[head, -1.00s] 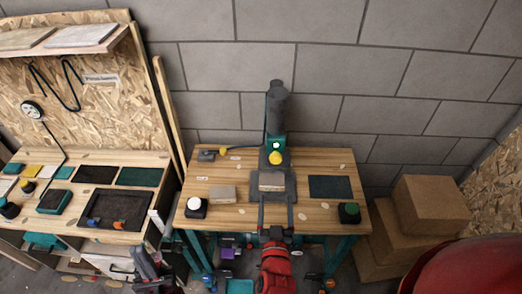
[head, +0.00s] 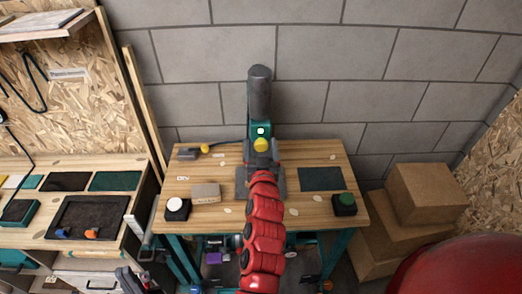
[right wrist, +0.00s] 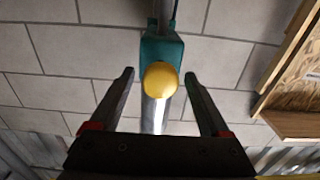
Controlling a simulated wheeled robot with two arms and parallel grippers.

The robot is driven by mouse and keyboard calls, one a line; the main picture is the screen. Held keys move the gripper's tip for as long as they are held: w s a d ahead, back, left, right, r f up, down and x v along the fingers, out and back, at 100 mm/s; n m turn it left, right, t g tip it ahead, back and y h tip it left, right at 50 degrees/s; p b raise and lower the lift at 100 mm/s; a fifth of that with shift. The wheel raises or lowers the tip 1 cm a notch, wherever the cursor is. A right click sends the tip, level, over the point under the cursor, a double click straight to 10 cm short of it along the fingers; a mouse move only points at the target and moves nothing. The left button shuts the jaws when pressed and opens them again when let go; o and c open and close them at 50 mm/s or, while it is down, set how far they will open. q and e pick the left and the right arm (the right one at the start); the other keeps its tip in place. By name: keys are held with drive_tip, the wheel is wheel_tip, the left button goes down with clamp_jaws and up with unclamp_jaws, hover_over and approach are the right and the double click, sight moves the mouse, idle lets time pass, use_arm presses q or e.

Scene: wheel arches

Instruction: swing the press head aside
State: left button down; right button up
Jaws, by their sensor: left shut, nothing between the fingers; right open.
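The press stands at the back of the wooden table, with a dark cylinder on top, a teal head (head: 260,130) and a yellow knob (head: 261,145) on its front. In the right wrist view the knob (right wrist: 160,80) lies between the two spread fingers, with gaps on both sides. My right gripper (head: 262,154) is open just in front of the press; it also shows in the right wrist view (right wrist: 159,77). My red arm hides most of the press base. My left gripper (head: 128,282) is shut and empty, low at the left, away from the press.
Cardboard boxes (head: 425,193) stand at the right. A workbench with a dark tray (head: 88,217) is at the left. A block wall is behind.

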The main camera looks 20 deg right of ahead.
drive_tip(key=shift+w, duration=0.25)
clamp_jaws()
idle(0.3)
drive_tip(key=shift+d, duration=0.1)
